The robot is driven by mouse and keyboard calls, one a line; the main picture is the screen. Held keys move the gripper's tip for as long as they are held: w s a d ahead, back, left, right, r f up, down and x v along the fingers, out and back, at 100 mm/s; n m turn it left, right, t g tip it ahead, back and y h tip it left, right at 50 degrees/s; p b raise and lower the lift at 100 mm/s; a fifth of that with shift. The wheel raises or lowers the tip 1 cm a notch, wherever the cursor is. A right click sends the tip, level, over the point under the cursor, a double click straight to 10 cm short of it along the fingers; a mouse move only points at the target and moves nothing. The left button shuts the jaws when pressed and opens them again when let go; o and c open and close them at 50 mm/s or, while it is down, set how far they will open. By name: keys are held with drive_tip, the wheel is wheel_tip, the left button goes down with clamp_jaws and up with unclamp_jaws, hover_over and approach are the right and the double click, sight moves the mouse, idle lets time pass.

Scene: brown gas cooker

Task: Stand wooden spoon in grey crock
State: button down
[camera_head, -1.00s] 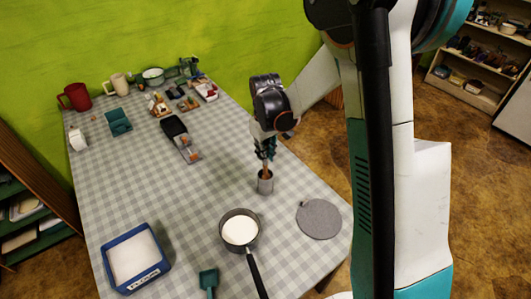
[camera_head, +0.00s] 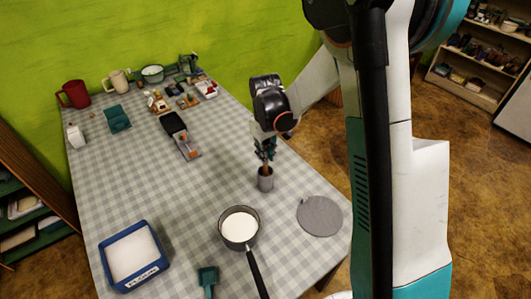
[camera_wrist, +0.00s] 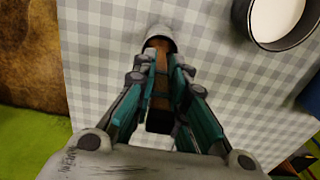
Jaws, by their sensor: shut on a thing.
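The grey crock (camera_head: 265,183) stands upright on the checked tablecloth, right of the table's middle. It also shows at the top of the wrist view (camera_wrist: 160,33). The wooden spoon (camera_wrist: 158,88) is between the fingers of my gripper (camera_head: 266,152), which is shut on it directly above the crock. The spoon's lower part reaches into the crock's mouth, and a short brown stretch shows between fingers and rim in the head view. How deep it goes inside the crock is hidden.
A saucepan of white contents (camera_head: 239,226) stands in front of the crock, handle toward the near edge. A round grey mat (camera_head: 320,216) lies to the right. A blue tray (camera_head: 104,256) is at the front left. Several items crowd the far end.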

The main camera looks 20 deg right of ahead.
sight(266, 141)
drive_tip(key=shift+f+b, duration=0.55)
drive_tip(key=shift+f, duration=0.2)
drive_tip(key=c, duration=1.5)
unclamp_jaws()
drive_tip(key=shift+c, duration=0.2)
drive_tip(key=shift+o, duration=0.3)
drive_tip(key=o, duration=0.5)
drive_tip(key=shift+r, duration=0.15)
drive_tip(key=shift+r+p, duration=2.5)
drive_tip(key=shift+r, duration=1.4)
